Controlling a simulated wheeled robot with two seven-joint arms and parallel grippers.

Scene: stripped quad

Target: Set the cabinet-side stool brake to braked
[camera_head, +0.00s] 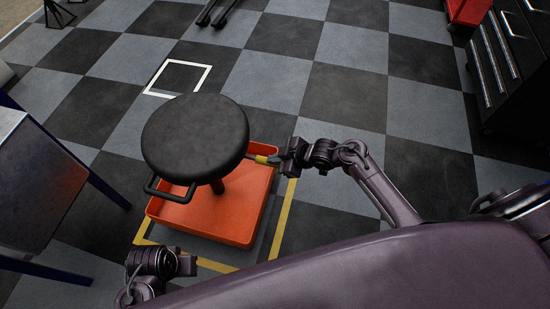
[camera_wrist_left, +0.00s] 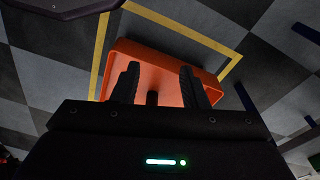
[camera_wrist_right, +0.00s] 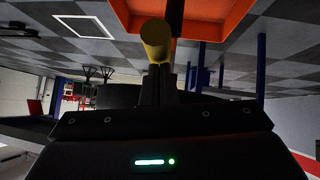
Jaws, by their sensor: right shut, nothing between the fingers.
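The stool has a round black seat (camera_head: 195,137) with a black loop handle at its left, above an orange tray-like base (camera_head: 215,215). A brake lever with a yellow end (camera_head: 263,159) sticks out on the stool's right, the cabinet side. My right gripper (camera_head: 279,159) is shut and empty at the lever's end. In the right wrist view the yellow end (camera_wrist_right: 156,40) lies right before the closed fingertips (camera_wrist_right: 160,70); I cannot tell if they touch. My left gripper (camera_head: 190,264) is open and empty near the base's front left; its fingers (camera_wrist_left: 158,82) stand apart.
A black drawer cabinet (camera_head: 505,65) stands at the far right. A grey-topped table with blue legs (camera_head: 38,185) is at the left. Yellow floor tape (camera_head: 284,220) surrounds the stool; a white taped square (camera_head: 178,78) lies behind it. The checkered floor between stool and cabinet is clear.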

